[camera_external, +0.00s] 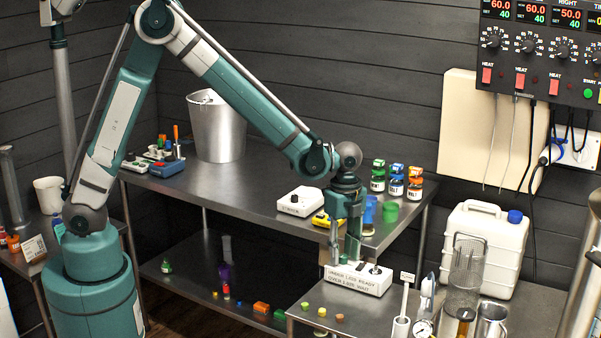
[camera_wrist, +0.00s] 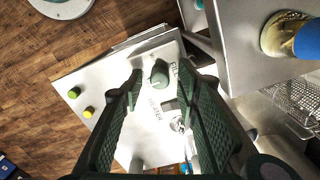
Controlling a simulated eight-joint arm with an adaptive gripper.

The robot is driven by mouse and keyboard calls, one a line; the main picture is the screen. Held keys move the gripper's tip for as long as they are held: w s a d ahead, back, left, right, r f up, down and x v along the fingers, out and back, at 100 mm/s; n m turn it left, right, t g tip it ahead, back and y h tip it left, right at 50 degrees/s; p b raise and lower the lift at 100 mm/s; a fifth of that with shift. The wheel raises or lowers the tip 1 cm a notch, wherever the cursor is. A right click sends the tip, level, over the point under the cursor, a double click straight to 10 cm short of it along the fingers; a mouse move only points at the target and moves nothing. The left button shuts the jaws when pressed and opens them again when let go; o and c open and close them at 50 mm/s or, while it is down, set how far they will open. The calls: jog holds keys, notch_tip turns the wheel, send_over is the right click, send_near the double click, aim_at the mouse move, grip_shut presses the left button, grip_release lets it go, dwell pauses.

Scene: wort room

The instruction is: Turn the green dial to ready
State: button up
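The white control box (camera_external: 358,280) stands on the low steel table, with a printed label on its front that includes the words READY and WAIT. In the wrist view the green dial (camera_wrist: 160,74) sits on the box, with a pale pointer mark and small lettering beside it that I cannot read. My gripper (camera_wrist: 161,72) is open, with one fingertip on each side of the dial. I cannot tell whether the fingertips touch it. A metal toggle (camera_external: 375,269) stands on the box.
Another white box (camera_external: 300,202) sits on the table behind.

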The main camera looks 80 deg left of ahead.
aim_at(343, 255)
notch_tip(343, 255, up, 12)
dwell(0.7)
dwell(0.5)
jog(key=s+a+r+n+t, duration=0.25)
jog(key=s+r, duration=0.25)
jog(key=s, duration=0.4)
jog(key=s+a+r+n+t, duration=0.1)
jog(key=s+a+r+n, duration=0.1)
jog(key=s+r+n, duration=0.35)
jog(key=s+a+n+t, duration=0.1)
jog(key=s+n+t, duration=0.1)
jog(key=s, duration=0.7)
jog(key=s+a+f+n+t, duration=0.1)
jog(key=s+a+n, duration=0.1)
jog(key=s, duration=0.8)
jog(key=shift+a+f+n+t, duration=0.2)
jog(key=shift+n+t, duration=0.15)
jog(key=shift+n, duration=0.45)
